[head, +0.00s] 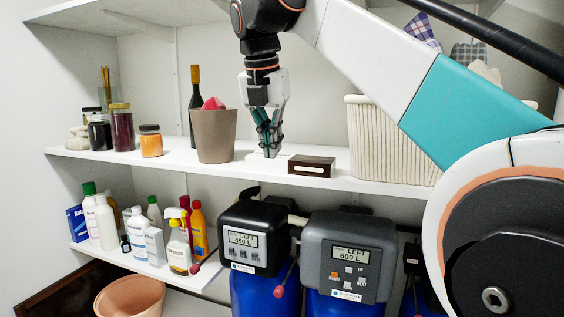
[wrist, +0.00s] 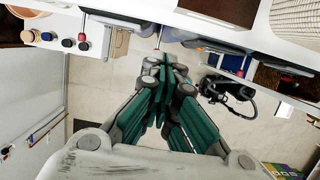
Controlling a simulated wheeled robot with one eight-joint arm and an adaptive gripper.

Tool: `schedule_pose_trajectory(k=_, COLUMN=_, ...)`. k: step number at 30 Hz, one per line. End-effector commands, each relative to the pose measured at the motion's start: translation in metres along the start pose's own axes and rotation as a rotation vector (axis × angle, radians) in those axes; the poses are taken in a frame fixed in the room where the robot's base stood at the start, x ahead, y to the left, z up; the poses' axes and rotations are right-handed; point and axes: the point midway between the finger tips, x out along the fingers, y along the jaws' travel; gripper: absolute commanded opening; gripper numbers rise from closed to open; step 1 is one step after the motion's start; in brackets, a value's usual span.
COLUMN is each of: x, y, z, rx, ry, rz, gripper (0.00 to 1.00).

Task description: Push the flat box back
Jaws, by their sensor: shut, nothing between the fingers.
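The flat box (head: 311,166), a low dark brown box with a pale label on its front, lies on the upper white shelf close to the front edge. Its dark top shows at the upper edge of the wrist view (wrist: 235,10). My gripper (head: 269,152) points down, to the left of the box in the head view and apart from it. In the wrist view my gripper (wrist: 167,62) has its fingers together over the floor, just short of the shelf edge, with nothing between them.
A taupe pot (head: 215,136) with something red in it stands left of my gripper, with a dark bottle (head: 195,105) behind. A ribbed cream basket (head: 385,140) stands right of the box. Below are two filter heads (head: 253,238) (head: 348,257) on blue vessels.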

Motion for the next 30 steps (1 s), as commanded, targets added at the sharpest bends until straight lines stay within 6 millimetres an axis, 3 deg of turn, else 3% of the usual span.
schedule_pose_trajectory(k=11, x=0.059, y=-0.001, z=0.0, rx=0.002, ry=0.0, rz=0.0, gripper=0.0)
schedule_pose_trajectory(k=18, x=0.065, y=-0.001, z=0.032, rx=0.002, ry=0.0, rz=0.0, gripper=0.0)
schedule_pose_trajectory(k=30, x=0.069, y=0.0, z=0.038, rx=0.001, ry=0.0, rz=0.001, gripper=0.0)
